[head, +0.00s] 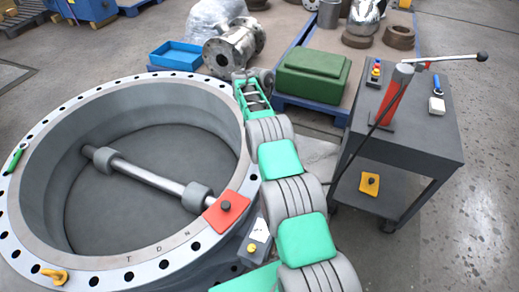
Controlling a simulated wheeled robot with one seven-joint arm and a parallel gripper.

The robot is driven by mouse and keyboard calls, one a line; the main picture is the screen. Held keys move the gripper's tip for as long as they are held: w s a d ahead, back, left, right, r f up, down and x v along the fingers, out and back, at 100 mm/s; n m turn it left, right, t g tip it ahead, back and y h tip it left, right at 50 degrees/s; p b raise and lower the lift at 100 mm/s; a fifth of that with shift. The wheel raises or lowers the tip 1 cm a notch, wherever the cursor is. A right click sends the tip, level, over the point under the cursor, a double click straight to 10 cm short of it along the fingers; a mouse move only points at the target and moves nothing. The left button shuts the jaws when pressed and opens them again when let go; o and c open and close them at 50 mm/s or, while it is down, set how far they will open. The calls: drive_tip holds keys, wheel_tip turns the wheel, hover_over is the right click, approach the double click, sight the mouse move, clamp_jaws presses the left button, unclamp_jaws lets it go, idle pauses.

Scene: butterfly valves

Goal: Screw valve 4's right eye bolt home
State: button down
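A large grey butterfly valve body (100,262) lies flat, its flange ringed with bolt holes and marked with letters. A shaft with two collars (150,178) crosses its bore. One yellow eye bolt (54,276) shows on the flange's near left edge; I cannot tell how deep it sits. No eye bolt shows at the flange's right side, which my arm partly covers. I see no valve number. My arm reaches from the lower right to the flange's far right edge. My gripper (252,88) seems to be at its far end, too small and covered to read.
A red plate with a black knob (227,207) lies on the flange's right side, and a green tool (17,160) on its left. A dark trolley (410,135) stands right with a lever pump. Behind are a flanged pipe piece (232,46), blue tray (176,54) and green block (313,75).

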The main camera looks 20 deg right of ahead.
drive_tip(key=shift+m, duration=0.3)
drive_tip(key=c, duration=1.5)
unclamp_jaws()
drive_tip(key=shift+o, duration=0.2)
drive_tip(key=p+v, duration=0.4)
drive_tip(key=v, duration=0.3)
drive_tip(key=shift+w+d+r, duration=0.1)
drive_tip(key=shift+d+r, duration=0.1)
drive_tip(key=shift+r, duration=0.15)
